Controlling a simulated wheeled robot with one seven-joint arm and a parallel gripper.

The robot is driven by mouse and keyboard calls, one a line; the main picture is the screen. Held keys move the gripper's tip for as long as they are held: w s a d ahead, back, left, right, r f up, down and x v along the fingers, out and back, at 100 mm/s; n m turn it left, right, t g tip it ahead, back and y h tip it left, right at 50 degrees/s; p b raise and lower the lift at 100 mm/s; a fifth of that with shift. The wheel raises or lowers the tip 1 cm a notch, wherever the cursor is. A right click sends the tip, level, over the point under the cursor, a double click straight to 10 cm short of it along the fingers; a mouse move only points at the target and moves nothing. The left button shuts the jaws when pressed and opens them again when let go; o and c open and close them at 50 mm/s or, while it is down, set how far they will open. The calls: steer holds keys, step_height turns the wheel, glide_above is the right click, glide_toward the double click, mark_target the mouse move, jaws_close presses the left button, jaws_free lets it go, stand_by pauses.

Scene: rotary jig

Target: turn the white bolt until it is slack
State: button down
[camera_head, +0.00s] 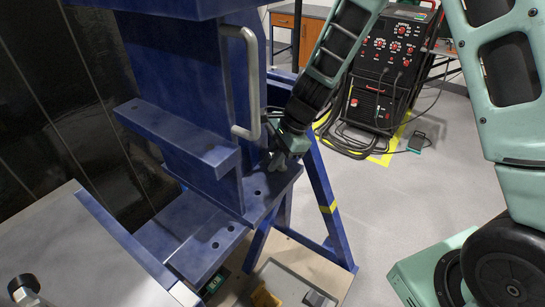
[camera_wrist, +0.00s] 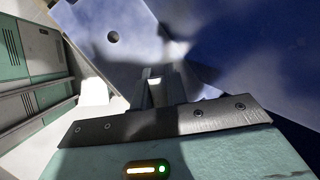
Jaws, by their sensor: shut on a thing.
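My gripper (camera_head: 278,160) reaches down beside the blue steel jig (camera_head: 185,65), close above its lower flange with round holes. In the wrist view my gripper (camera_wrist: 162,88) is shut, with a small pale piece, the white bolt (camera_wrist: 154,80), showing between the dark fingers. Most of the bolt is hidden by the fingers, so its head and thread cannot be made out. In the head view the bolt is hidden behind my gripper and the jig. The blue plate also shows in the wrist view (camera_wrist: 100,25), with one dark hole.
A grey bar handle (camera_head: 255,85) stands on the jig just left of my gripper. A welding machine (camera_head: 390,65) with cables stands behind on yellow floor marking. A grey table (camera_head: 75,255) is at lower left. Open floor (camera_head: 385,210) lies to the right.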

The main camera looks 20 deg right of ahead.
mark_target(284, 182)
steer(key=n, duration=0.2)
steer(key=n+g+p, duration=0.1)
steer(key=n, duration=0.1)
steer(key=shift+s+d+r+g, duration=0.1)
steer(key=shift+s+d+g, duration=0.05)
steer(key=shift+s+g, duration=0.2)
steer(key=n, duration=0.1)
steer(key=n+g+p, duration=0.1)
steer(key=n, duration=0.1)
steer(key=s+n+g+p, duration=0.1)
steer(key=shift+d+n, duration=0.25)
steer(key=shift+n, duration=0.05)
steer(key=n, duration=0.1)
steer(key=n+g+h, duration=0.1)
steer(key=n, duration=0.1)
steer(key=shift+s+d+n+p, duration=0.2)
steer(key=shift+d+n+p, duration=0.1)
steer(key=shift+d+p, duration=0.1)
steer(key=n+h, duration=0.1)
steer(key=n, duration=0.1)
steer(key=n+g, duration=0.1)
steer(key=n, duration=0.1)
steer(key=shift+s+d+h+p, duration=0.1)
steer(key=shift+d+h+p, duration=0.25)
steer(key=shift+h, duration=0.05)
steer(key=c, duration=1.4)
jaws_free()
step_height(284, 182, up, 10)
steer(key=b, duration=0.2)
